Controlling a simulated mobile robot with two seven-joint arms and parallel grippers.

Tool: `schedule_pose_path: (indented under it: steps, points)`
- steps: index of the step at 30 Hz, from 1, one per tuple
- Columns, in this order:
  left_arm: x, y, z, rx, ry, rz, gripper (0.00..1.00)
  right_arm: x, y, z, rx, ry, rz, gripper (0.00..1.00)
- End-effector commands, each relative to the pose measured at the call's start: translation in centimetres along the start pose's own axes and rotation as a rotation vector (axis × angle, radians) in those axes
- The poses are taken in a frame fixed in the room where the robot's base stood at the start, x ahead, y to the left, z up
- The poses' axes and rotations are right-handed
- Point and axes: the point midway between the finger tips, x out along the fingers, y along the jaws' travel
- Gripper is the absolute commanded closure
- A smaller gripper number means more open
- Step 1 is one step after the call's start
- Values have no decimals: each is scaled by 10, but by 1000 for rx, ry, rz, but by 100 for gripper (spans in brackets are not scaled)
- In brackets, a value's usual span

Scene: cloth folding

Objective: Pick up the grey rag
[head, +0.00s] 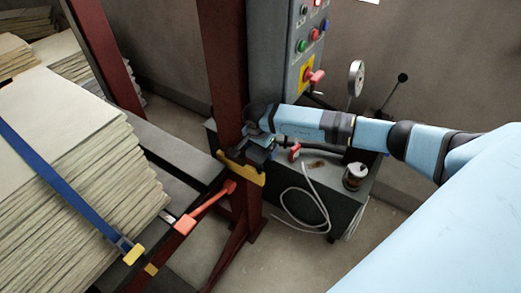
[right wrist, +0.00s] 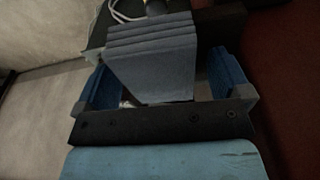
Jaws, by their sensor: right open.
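In the right wrist view, a blue-grey folded cloth (right wrist: 152,55), which looks like the grey rag, shows as a block with several layered folds along its top. My right gripper (right wrist: 165,82) is open, with one blue finger on each side of the cloth. The left finger is close to it; a wider gap shows on the right. I cannot tell whether either finger touches it. In the head view, my right gripper (head: 258,151) is beside the dark red post, above a yellow bar. The rag is not clear there. My left gripper is not in view.
A dark red post (head: 225,75) stands close to my right gripper. A control box (head: 284,45) with buttons is above. Strapped stacked sheets (head: 75,165) fill the left.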

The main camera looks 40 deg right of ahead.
Motion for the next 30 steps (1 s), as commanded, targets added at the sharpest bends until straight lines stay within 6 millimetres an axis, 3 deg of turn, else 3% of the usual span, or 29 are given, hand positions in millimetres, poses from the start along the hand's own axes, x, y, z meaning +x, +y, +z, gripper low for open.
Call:
schedule_pose_path:
  steps: [7, 14, 29, 30]
  points:
    - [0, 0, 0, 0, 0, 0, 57, 0, 0, 0, 0, 0, 0, 4]
    - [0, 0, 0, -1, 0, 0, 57, 0, 0, 0, 1, 0, 0, 57]
    - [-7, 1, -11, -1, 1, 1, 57, -9, 0, -1, 2, 0, 0, 58]
    - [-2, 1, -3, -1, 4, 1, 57, -6, -1, -2, 1, 3, -3, 58]
